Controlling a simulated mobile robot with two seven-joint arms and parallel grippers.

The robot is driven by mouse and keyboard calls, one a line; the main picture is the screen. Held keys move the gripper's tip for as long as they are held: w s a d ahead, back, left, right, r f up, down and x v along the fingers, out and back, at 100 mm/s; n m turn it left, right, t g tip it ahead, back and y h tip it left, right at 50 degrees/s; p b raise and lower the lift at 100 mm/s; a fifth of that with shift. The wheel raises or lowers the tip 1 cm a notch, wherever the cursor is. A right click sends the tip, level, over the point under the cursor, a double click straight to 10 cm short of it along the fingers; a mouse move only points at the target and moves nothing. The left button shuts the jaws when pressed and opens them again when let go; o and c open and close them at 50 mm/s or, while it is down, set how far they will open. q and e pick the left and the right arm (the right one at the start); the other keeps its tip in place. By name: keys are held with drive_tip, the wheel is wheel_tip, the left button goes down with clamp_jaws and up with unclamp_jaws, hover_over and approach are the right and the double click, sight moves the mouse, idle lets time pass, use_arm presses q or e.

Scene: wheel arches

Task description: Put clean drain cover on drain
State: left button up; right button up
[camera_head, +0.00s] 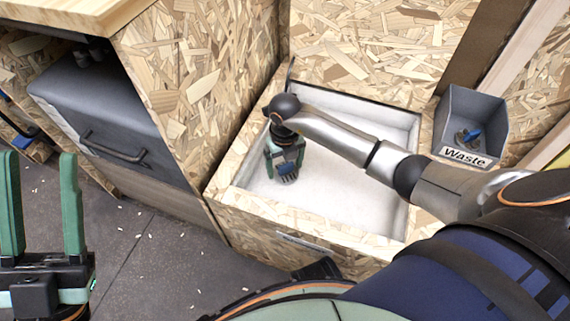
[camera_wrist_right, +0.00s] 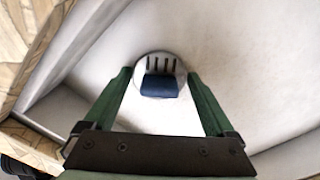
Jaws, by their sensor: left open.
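My right gripper (camera_head: 285,168) points down inside a white-lined basin (camera_head: 345,190). In the right wrist view, its fingers (camera_wrist_right: 160,82) stand on either side of a round, pale drain cover (camera_wrist_right: 160,64) with dark slots and a blue part, and the fingertips meet its edges. The blue part of the cover (camera_head: 287,172) also shows between the fingers in the head view. I cannot tell how far the cover is from the basin floor. No bare drain opening shows. My left gripper (camera_head: 41,158) is open and empty, upright at the far left, away from the basin.
A grey bin labelled Waste (camera_head: 470,115) stands right of the basin with a blue and grey piece (camera_head: 467,136) inside. A chipboard cabinet with a dark drawer (camera_head: 105,120) stands at the left. Chipboard walls border the basin. Small pale chips litter the grey floor (camera_head: 165,250).

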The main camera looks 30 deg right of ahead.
drive_tip(key=shift+o, duration=0.6)
drive_tip(key=shift+r, duration=0.1)
